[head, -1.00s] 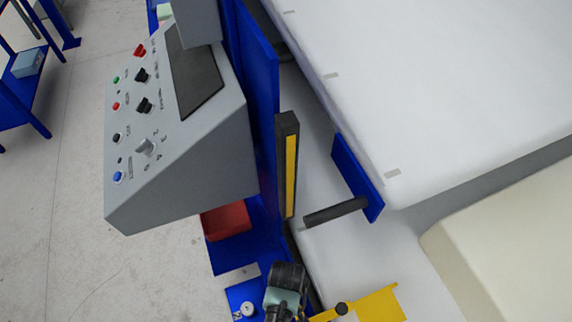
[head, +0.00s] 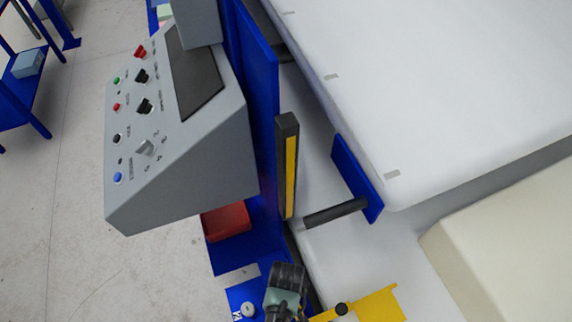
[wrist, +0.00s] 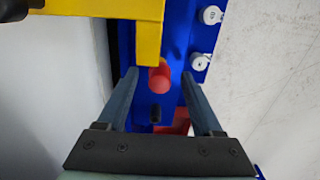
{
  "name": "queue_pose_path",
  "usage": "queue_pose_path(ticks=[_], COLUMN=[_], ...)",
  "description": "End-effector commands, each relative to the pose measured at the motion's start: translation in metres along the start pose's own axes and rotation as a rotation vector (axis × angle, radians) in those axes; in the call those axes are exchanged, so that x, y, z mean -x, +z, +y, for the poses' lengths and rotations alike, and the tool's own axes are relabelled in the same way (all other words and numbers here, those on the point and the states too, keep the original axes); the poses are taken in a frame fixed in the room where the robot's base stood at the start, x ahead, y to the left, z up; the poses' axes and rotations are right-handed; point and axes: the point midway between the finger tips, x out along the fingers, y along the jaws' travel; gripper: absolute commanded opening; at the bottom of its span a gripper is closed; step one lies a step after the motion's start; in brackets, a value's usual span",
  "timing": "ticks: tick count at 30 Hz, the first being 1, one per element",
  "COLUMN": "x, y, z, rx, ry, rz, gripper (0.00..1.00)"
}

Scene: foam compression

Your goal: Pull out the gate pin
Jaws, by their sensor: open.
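In the wrist view a red rounded knob (wrist: 160,78), which looks like the head of the gate pin, sits against the blue frame just below the edge of a yellow gate bracket (wrist: 148,45). My gripper (wrist: 160,76) is open, with one finger on each side of the knob and visible gaps between; its depth relative to the knob is hard to tell. In the head view my gripper (head: 287,272) is at the bottom edge, left of the yellow gate part (head: 380,304); the pin cannot be made out there.
The grey control panel (head: 180,150) stands at left above a red bin (head: 228,221). A black and yellow post (head: 289,165) rises beyond my gripper. The white press slab (head: 450,90) and a cream foam block (head: 510,250) lie at right.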

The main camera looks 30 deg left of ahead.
Motion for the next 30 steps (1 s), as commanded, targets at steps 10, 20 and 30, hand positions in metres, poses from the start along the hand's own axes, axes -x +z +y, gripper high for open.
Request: queue_pose_path(ticks=[10, 20, 30], x=[0.0009, 0.0002, 0.0001], y=[-0.0001, -0.0003, -0.0002], z=[0.0002, 0.0003, 0.0002], rx=[0.000, 0.000, 0.000], ry=[0.000, 0.001, 0.001], rz=[0.000, 0.001, 0.001], gripper=[0.68, 0.62, 0.01])
